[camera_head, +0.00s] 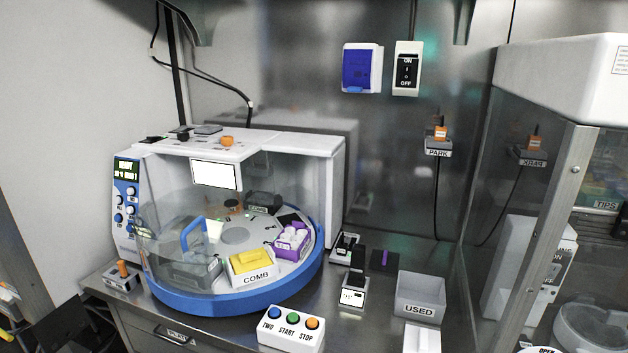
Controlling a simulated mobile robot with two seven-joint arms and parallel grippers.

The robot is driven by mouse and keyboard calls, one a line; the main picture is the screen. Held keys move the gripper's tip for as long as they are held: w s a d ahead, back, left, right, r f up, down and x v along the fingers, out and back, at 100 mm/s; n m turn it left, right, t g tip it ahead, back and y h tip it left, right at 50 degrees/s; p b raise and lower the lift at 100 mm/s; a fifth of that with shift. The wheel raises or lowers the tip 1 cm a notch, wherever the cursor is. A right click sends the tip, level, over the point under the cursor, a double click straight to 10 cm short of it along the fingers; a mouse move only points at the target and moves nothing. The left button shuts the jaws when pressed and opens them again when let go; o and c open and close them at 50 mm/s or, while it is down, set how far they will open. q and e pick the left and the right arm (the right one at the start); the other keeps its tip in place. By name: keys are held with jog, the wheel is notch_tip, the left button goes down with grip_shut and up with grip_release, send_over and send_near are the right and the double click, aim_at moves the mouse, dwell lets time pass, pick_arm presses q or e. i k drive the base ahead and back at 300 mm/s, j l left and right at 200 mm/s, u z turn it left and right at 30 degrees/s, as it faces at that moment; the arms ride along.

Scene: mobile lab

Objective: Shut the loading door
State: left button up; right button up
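A white benchtop machine (262,144) with a blue round base (240,303) stands on the steel counter. A clear curved cover (160,215) wraps its front, and a white turntable (235,236) shows inside. A blue handle (193,232) stands at the front left, above a smoky see-through box shape (185,268). I cannot tell for sure which clear panel is the loading door, nor whether it stands open. On the turntable are a yellow-topped COMB tray (255,279) and a purple rack (291,243). Neither of my grippers can be made out.
A white button box (291,329) stands in front of the machine. A USED bin (420,297), small black-and-white devices (354,291) and an orange-knobbed box (122,277) are on the counter. A glass-sided cabinet (548,200) bounds the right. A PARK holder (438,146) is on the wall.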

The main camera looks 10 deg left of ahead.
aim_at(145, 258)
jog(key=u, duration=1.25)
